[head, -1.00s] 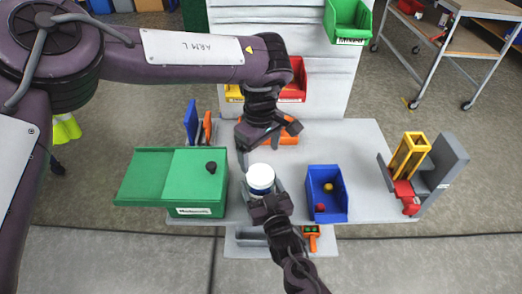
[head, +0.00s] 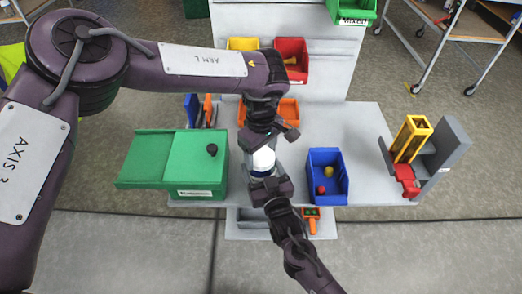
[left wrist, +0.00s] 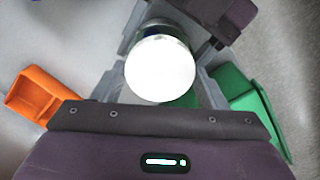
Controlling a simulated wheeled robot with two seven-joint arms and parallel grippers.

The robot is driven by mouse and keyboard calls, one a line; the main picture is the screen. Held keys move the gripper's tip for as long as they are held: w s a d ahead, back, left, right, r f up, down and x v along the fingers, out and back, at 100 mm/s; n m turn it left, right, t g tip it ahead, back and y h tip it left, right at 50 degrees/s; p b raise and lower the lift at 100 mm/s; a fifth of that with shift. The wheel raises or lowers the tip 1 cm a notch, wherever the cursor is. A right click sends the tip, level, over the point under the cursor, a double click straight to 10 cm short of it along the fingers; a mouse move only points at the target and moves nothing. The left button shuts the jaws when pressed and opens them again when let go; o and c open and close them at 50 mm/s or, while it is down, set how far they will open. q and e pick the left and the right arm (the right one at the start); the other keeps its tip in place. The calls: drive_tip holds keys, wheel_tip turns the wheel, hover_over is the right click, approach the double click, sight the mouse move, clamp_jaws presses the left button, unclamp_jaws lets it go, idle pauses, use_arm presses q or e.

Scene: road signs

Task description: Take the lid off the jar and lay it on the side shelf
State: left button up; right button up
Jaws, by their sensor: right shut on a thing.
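The jar (head: 262,174) stands upright with a white lid (head: 264,159) on top. The lid fills the middle of the left wrist view (left wrist: 160,70). My left gripper (head: 266,148) is at the lid from the back, with its fingers open on either side of it. In the left wrist view the grey fingers (left wrist: 160,88) flank the lid; contact cannot be told. My right gripper (head: 268,184) is shut on the jar's body from the front. It hides the lower part of the jar. Which surface is the side shelf is not clear.
A green box (head: 190,195) with a sliding cover and black knob stands left of the jar. A blue bin (head: 328,197) with small balls is close on the right. An orange bin (head: 285,108) lies behind. A grey holder with a yellow-and-red device (head: 410,145) stands far right.

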use_arm(q)
drive_tip(key=c, duration=0.5)
drive_tip(key=n, duration=1.4)
drive_tip(key=shift+n, duration=0.3)
drive_tip(key=n, duration=2.1)
drive_tip(key=shift+r, duration=0.1)
drive_tip(key=n, duration=0.6)
drive_tip(key=shift+w+n, duration=0.1)
drive_tip(key=shift+n, duration=0.2)
drive_tip(key=n, duration=1.1)
drive_tip(key=shift+r+n, duration=0.1)
drive_tip(key=shift+n, duration=0.3)
drive_tip(key=shift+r, duration=0.15)
drive_tip(key=shift+r, duration=0.85)
